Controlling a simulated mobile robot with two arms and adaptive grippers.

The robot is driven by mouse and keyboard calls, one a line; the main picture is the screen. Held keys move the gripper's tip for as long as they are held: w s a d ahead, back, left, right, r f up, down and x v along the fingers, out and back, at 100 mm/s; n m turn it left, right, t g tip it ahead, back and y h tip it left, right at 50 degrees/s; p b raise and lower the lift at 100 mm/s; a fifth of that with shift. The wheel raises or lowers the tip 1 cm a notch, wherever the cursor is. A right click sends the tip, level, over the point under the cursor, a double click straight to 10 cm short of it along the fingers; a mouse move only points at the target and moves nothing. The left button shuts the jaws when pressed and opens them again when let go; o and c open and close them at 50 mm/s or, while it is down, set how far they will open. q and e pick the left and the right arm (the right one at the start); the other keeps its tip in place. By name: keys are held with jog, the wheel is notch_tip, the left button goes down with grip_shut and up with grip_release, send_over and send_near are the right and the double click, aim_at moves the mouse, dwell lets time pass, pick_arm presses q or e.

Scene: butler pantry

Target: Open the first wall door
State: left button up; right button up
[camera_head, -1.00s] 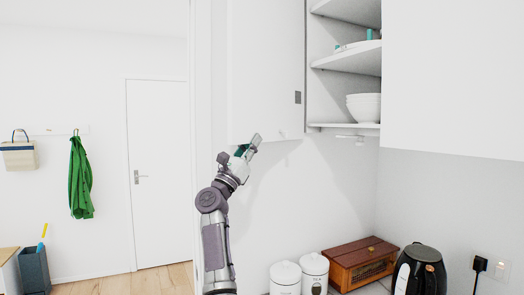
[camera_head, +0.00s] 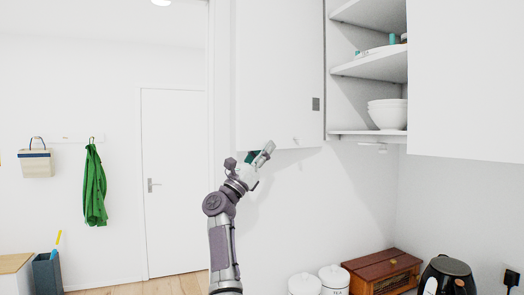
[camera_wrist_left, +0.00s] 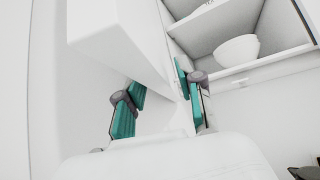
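A white wall door panel (camera_head: 280,70) hangs at upper centre in the head view, with a dark plate near its right edge and a small light knob at its bottom edge. Right of it, white shelves show uncovered. My left gripper (camera_head: 260,155) is just below the panel's lower edge, left of the knob. In the left wrist view, my left gripper (camera_wrist_left: 160,80) has its teal-padded fingers spread apart, with white panel surface behind and between them. I cannot tell whether they touch it. My right gripper is out of view.
White bowls (camera_head: 387,114) stand on the lower shelf (camera_head: 350,132). Below are white canisters (camera_head: 333,277), a wooden box (camera_head: 380,270) and a black appliance (camera_head: 447,277). Another white panel (camera_head: 465,80) hangs at right. Open floor (camera_head: 170,287) shows at left.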

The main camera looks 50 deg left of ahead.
pick_arm(q)
jog(key=v, duration=1.2)
jog(key=shift+w+d, duration=0.1)
dwell(0.4)
